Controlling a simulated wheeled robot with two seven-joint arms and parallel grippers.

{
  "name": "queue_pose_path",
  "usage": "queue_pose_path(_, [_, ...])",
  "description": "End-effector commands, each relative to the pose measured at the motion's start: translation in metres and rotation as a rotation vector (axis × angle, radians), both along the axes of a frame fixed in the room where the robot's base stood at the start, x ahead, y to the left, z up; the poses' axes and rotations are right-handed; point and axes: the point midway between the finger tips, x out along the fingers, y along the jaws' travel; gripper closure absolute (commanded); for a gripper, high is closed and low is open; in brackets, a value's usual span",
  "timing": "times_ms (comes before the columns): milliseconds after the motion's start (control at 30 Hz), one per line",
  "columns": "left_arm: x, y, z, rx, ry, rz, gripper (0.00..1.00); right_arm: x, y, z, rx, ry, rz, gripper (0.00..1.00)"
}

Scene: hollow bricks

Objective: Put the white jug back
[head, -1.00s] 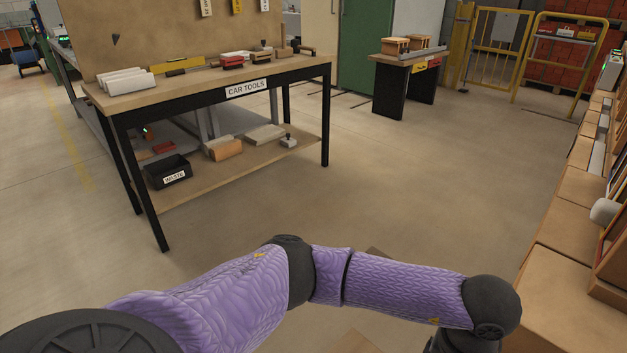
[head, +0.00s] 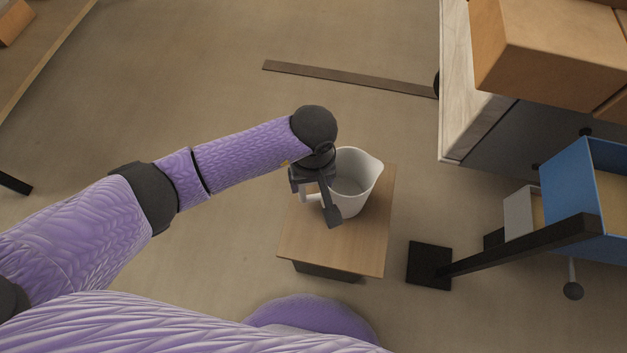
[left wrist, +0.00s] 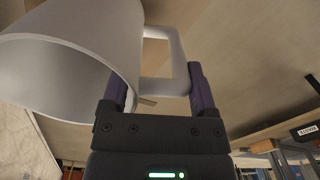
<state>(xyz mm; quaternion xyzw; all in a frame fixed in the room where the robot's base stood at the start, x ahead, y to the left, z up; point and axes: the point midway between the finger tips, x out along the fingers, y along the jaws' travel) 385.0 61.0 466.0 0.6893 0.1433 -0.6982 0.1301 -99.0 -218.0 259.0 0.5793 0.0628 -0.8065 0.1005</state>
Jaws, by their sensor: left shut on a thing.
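The white jug (head: 362,180) is upright at the small wooden stand (head: 345,245), its mouth facing up and its spout toward the upper right in the head view. Whether its base touches the stand top is hidden. My left gripper (head: 318,198) is at the jug's left side, shut on its handle. In the left wrist view the jug (left wrist: 75,50) fills the upper left, and its handle (left wrist: 180,65) runs between the two fingers of my left gripper (left wrist: 155,90). My right gripper is not in view.
A blue bin (head: 570,195) and a black post with a foot (head: 430,265) stand right of the stand. A bench with cardboard boxes (head: 545,60) is at the upper right. A dark strip (head: 345,78) lies on the floor. Floor left of the stand is open.

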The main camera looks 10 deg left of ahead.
Motion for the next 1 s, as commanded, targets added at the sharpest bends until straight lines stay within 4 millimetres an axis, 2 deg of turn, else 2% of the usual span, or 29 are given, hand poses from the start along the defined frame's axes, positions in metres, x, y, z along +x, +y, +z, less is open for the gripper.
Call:
queue_pose_path(33, [0.0, 0.0, -0.009, -0.001, 0.002, 0.001, 1.0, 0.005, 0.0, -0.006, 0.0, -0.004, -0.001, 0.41])
queue_pose_path(467, [0.001, 0.0, -0.008, 0.0, -0.003, 0.0, 1.0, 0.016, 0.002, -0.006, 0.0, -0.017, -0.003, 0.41])
queue_pose_path(500, [0.001, 0.0, -0.008, 0.0, -0.003, 0.0, 0.22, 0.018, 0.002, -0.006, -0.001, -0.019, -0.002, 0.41])
queue_pose_path(600, [0.001, 0.0, -0.007, 0.0, -0.003, 0.0, 0.01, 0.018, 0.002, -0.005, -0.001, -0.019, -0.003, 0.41])
queue_pose_path(867, [0.001, 0.0, -0.006, 0.0, -0.003, 0.0, 0.0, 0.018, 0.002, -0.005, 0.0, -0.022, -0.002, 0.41])
queue_pose_path(900, [0.001, 0.0, -0.003, 0.0, -0.004, 0.001, 0.0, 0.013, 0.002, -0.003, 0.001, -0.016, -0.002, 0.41])
queue_pose_path(1000, [0.003, 0.0, 0.027, 0.0, -0.014, -0.001, 0.0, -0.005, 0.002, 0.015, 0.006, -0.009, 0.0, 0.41])
